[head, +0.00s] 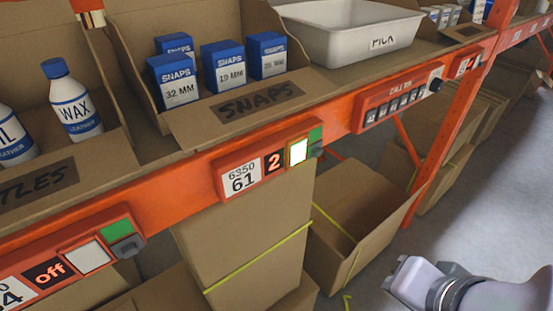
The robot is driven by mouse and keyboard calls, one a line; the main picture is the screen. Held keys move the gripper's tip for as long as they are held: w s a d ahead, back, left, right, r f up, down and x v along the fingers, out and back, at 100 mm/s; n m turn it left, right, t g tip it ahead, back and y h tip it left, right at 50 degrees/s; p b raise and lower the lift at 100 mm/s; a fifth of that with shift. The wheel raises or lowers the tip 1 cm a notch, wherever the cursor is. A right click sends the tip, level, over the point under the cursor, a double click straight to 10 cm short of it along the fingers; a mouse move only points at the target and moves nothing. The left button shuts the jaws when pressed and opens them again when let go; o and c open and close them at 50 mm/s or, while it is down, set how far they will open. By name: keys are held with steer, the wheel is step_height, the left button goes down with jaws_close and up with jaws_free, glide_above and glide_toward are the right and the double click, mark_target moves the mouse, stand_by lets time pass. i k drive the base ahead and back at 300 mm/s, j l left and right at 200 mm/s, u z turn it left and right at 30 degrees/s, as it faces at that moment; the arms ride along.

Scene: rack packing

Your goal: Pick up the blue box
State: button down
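Several blue-and-white boxes marked SNAPS stand upright in an open cardboard bin (262,109) labelled SNAPS, in the head view. The front left box (174,84) reads 32 MM. The front middle box (223,68) reads 19 MM. A third box (267,56) stands to its right, its size text too small to read surely. Another box (174,45) is partly hidden behind the 32 MM box. Part of my arm shows at the lower right, apart from the boxes and below the shelf. My gripper's fingers are not in view.
A white tray (362,47) marked PICK stands right of the bin. White bottles (72,101) stand in the bin at left. The orange shelf beam (180,187) carries labels and a lit white button (298,151). Cardboard boxes (247,232) stand below; grey floor (490,190) is clear at right.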

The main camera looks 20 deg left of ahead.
mark_target(266, 51)
steer(key=j+u, duration=0.1)
steer(key=u, duration=1.2)
